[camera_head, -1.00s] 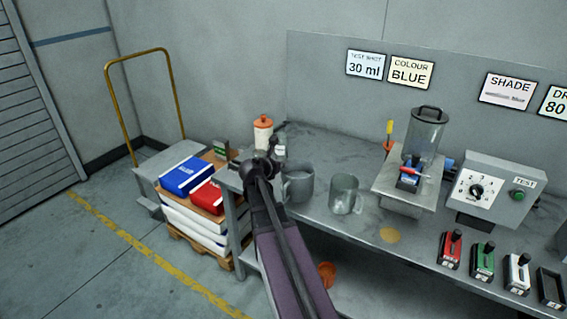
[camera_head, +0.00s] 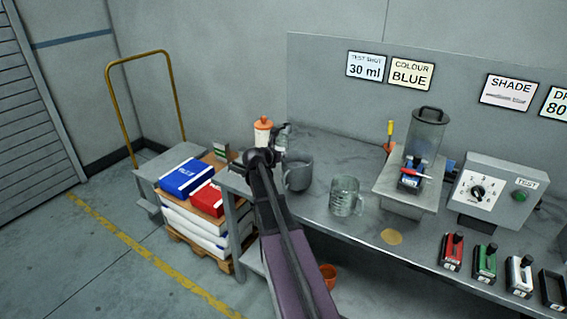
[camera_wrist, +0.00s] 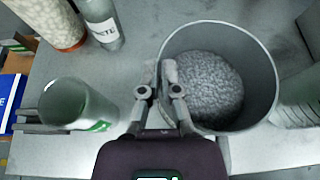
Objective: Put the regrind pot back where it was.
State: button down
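The regrind pot, taken to be the grey pot (camera_head: 298,175), is at the left part of the bench. In the wrist view this round pot (camera_wrist: 268,80) is upright with grey pellets inside. My gripper (camera_wrist: 163,78) is at its left rim, fingers close together with the wall between them, so it appears shut on the rim. In the head view my gripper (camera_head: 262,158) is at the pot's left side, and my arm hides part of the bench in front. I cannot tell whether the pot's base touches the bench.
A clear measuring jug (camera_head: 345,198) stands close right of the pot. An orange-capped container (camera_head: 263,132) and a bottle (camera_wrist: 102,25) stand behind and left. A green-labelled cup (camera_wrist: 75,108) is left of my gripper.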

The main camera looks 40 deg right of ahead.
jog(key=shift+f+b, duration=1.7)
jog(key=shift+f, duration=0.05)
jog(key=c, duration=0.8)
grip_release()
jog(key=shift+r, duration=0.15)
jog(key=p+v, duration=0.5)
jog(key=v, duration=0.7)
